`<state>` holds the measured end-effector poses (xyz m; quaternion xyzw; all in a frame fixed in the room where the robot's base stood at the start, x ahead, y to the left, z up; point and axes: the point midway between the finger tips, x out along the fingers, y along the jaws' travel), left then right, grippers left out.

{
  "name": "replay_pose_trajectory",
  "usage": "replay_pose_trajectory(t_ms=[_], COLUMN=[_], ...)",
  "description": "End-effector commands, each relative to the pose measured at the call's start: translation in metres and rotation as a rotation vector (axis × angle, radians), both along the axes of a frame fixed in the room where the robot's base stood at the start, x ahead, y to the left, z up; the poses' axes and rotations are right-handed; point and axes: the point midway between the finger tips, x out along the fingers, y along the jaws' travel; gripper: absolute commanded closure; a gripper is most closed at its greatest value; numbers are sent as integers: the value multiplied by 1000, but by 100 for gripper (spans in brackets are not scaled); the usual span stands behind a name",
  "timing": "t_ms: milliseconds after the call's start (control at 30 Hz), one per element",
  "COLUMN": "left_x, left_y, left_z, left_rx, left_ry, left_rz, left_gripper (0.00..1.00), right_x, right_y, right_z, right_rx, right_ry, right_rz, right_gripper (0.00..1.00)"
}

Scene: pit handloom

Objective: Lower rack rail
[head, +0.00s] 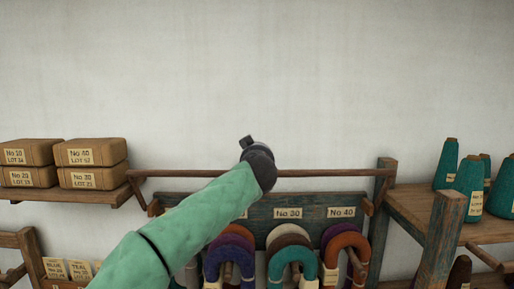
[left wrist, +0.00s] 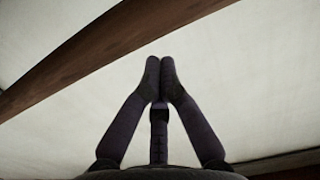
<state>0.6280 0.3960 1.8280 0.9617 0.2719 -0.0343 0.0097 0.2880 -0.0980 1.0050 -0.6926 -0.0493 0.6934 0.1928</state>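The rack rail (head: 325,173) is a thin brown wooden bar running level in front of the pale wall, above a board with number labels. Angled wooden arms support it at both ends. My left gripper (head: 246,141) is at the middle of the rail in the head view, its dark wrist hiding a short stretch of the bar. In the left wrist view the left gripper (left wrist: 160,64) has its fingertips together with nothing seen between them. A brown bar (left wrist: 90,52), likely the rail, crosses at upper left, apart from the fingertips. My right gripper is not in view.
Yarn hanks (head: 290,262) in several colours hang below the labelled board (head: 262,208). Wrapped packages (head: 92,152) sit on a shelf at left. Teal cones (head: 469,180) stand on a shelf at right, behind a wooden post (head: 440,240). The wall above is clear.

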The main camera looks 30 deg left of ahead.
Motion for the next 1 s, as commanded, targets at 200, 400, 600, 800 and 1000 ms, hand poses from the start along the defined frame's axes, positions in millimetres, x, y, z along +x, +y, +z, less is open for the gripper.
replay_pose_trajectory(t_ms=[200,400,600,800,1000], left_x=[-14,-21,-22,-22,-22], left_y=[-9,-13,-14,-14,-11], left_z=[-18,-25,-27,-27,-29], left_rx=[2,2,0,0,3], left_ry=[1,0,-1,-1,-7], left_rz=[-3,-3,-3,-2,-2], left_gripper=[100,100,100,100,100], right_x=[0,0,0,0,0], right_y=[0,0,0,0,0], right_z=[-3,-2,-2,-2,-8], right_rx=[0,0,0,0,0], right_ry=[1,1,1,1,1], right_rz=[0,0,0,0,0], right_gripper=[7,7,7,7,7])
